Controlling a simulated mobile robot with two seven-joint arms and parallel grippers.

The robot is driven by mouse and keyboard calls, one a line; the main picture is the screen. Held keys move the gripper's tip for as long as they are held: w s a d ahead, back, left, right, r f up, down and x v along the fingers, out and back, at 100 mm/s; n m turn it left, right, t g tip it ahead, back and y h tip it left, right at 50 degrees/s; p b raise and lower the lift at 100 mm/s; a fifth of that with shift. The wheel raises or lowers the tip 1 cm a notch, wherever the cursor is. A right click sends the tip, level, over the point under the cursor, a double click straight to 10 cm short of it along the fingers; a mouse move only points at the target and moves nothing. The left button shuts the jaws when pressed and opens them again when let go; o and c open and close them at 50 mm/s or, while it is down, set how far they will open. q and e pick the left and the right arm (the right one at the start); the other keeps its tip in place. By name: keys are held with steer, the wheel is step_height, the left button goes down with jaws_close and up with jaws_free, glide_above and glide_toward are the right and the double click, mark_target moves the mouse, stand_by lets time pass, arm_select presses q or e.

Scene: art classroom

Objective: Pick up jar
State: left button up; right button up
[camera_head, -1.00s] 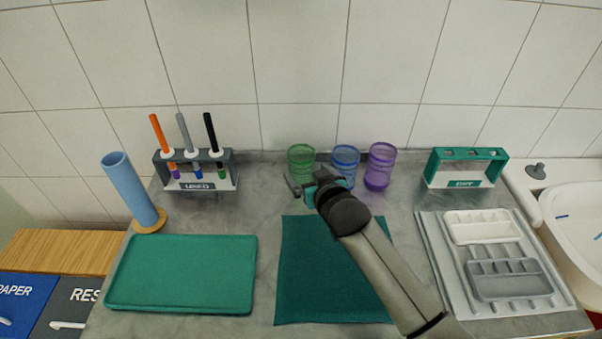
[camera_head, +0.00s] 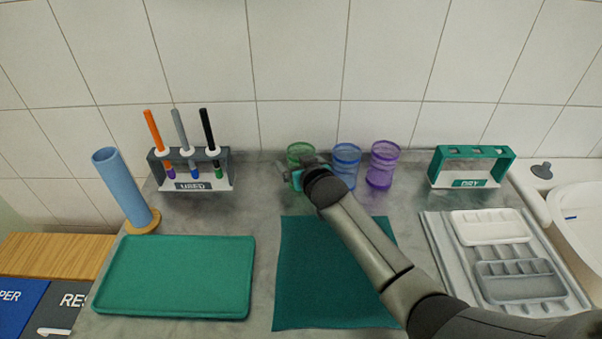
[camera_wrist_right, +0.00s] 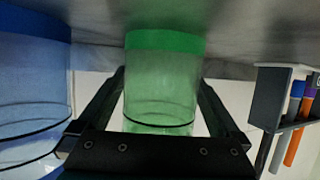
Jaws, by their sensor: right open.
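Three translucent jars stand in a row against the tiled wall: a green jar (camera_head: 300,150), a blue jar (camera_head: 346,160) and a purple jar (camera_head: 382,165). My right gripper (camera_head: 303,170) is at the green jar and hides its lower part in the head view. In the right wrist view the green jar (camera_wrist_right: 163,80) stands between the two open fingers of the gripper (camera_wrist_right: 162,100), with a gap visible on each side. The blue jar (camera_wrist_right: 32,100) is close by at the left of that view. My left gripper is not in view.
A marker rack (camera_head: 190,185) with several markers and a blue tube (camera_head: 122,188) stand at the left. A green tray (camera_head: 175,275) and a teal cloth (camera_head: 325,275) lie in front. A green rack (camera_head: 472,167), pale trays (camera_head: 490,225) and a sink (camera_head: 580,215) are at the right.

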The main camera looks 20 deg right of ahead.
steer(key=c, duration=1.2)
